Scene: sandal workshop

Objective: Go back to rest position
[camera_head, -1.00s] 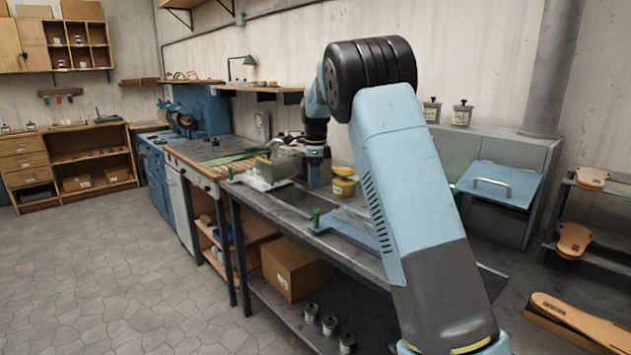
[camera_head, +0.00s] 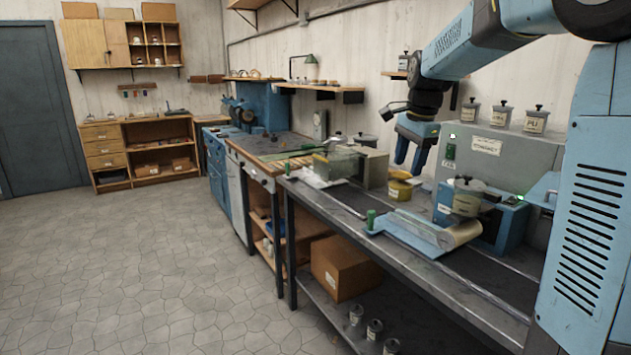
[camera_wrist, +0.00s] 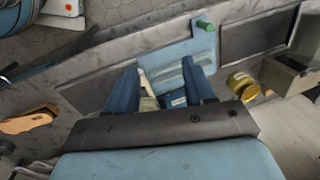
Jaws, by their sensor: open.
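My gripper (camera_head: 411,152) is in the upper right of the head view, above the workbench (camera_head: 345,212), with its blue fingers pointing down. It is open, with a gap between the fingers, and I see nothing held. In the wrist view both fingers of my gripper (camera_wrist: 165,88) show apart. Beyond them lies a light blue tray (camera_wrist: 180,45) with a green knob, well below the fingertips. My upper arm links cross the right side of the head view.
On the bench are a blue tray with a roll (camera_head: 425,232), a yellow tin (camera_head: 399,190), a clear box (camera_head: 337,164) and a blue machine (camera_head: 497,222). Labelled pots (camera_head: 502,115) stand on a grey cabinet behind. The tiled floor (camera_head: 180,265) at left is clear.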

